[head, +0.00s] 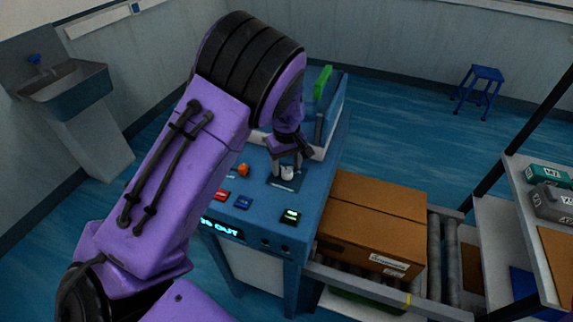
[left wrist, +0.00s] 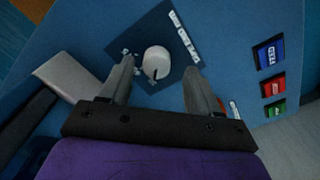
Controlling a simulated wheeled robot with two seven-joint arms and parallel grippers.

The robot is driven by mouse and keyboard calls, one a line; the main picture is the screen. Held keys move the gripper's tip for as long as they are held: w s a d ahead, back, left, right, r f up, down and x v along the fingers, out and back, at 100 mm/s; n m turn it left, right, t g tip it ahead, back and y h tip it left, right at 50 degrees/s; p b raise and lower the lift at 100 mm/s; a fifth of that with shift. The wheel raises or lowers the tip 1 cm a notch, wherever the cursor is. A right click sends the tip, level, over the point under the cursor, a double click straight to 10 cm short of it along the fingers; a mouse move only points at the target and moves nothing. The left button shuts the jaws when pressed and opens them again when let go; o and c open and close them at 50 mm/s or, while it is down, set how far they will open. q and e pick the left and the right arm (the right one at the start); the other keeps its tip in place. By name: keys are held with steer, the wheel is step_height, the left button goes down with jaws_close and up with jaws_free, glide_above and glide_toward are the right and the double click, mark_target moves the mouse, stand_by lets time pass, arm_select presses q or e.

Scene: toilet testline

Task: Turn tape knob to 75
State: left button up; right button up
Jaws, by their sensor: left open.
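The tape knob is a white round knob (left wrist: 156,62) with a dark pointer mark, on a dark square plate (left wrist: 140,42) with small white markings, in the left wrist view. In the head view the knob (head: 287,173) shows between the fingers on top of the blue console (head: 262,205). My left gripper (left wrist: 158,90) is open, with one finger on each side of the knob and a visible gap on both sides. It points down over the knob in the head view (head: 287,168). I cannot tell the exact scale numbers. My right gripper is not in view.
Red (head: 221,195), blue (head: 243,202) and green (head: 291,216) buttons and an orange knob (head: 243,170) sit near the gripper on the console. A cardboard box (head: 372,215) stands close on the right, on a roller conveyor (head: 443,255). A green upright part (head: 322,82) rises behind.

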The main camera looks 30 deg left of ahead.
mark_target(287, 172)
arm_select(q)
steer(key=f, duration=0.1)
steer(key=w+f, duration=0.1)
steer(key=shift+f, duration=0.35)
steer(key=shift+s+r, duration=0.2)
steer(key=shift+s, duration=0.1)
steer(key=c, duration=1)
steer(key=shift+c, duration=0.2)
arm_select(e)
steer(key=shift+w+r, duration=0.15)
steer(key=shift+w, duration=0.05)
